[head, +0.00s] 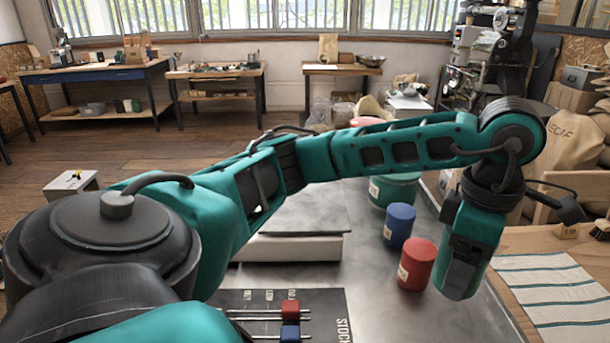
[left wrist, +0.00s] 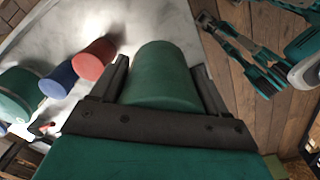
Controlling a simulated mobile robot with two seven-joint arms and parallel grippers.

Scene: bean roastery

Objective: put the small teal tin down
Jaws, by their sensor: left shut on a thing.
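The small teal tin (left wrist: 162,75) is held between the two fingers of my left gripper (left wrist: 160,88) in the left wrist view. My right gripper is not in the head view; teal arm parts show at the right of the left wrist view, too unclear to read.
A dark board (head: 335,312) marked STOCK, with a red and a blue slider, lies at the table's front. A striped cloth (head: 545,290) lies on the wooden top at right. Bare metal (head: 385,318) shows in front of the red tin.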

